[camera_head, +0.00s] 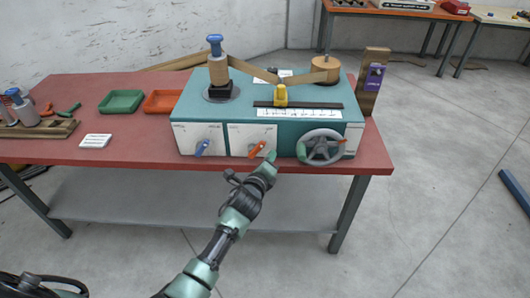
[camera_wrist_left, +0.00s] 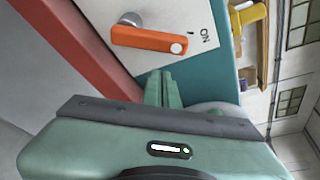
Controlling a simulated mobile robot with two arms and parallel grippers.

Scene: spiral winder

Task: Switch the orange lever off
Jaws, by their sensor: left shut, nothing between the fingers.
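The orange lever (camera_head: 257,149) is on the white front panel of the teal winder (camera_head: 190,110), tilted up and to the right. In the left wrist view the orange lever (camera_wrist_left: 145,39) has its white-dotted end pointing toward the "ON" mark (camera_wrist_left: 206,36). My left gripper (camera_head: 271,157) is shut and empty, just right of the lever at the panel. In the left wrist view its fingertips (camera_wrist_left: 160,77) are close beside the lever; I cannot tell whether they touch it. My right gripper is not in view.
A blue lever (camera_head: 202,147) is on the panel to the left, and a grey handwheel (camera_head: 321,147) is close on the right. Green (camera_head: 121,101) and orange (camera_head: 163,102) trays sit on the red table (camera_head: 60,150). Floor in front is clear.

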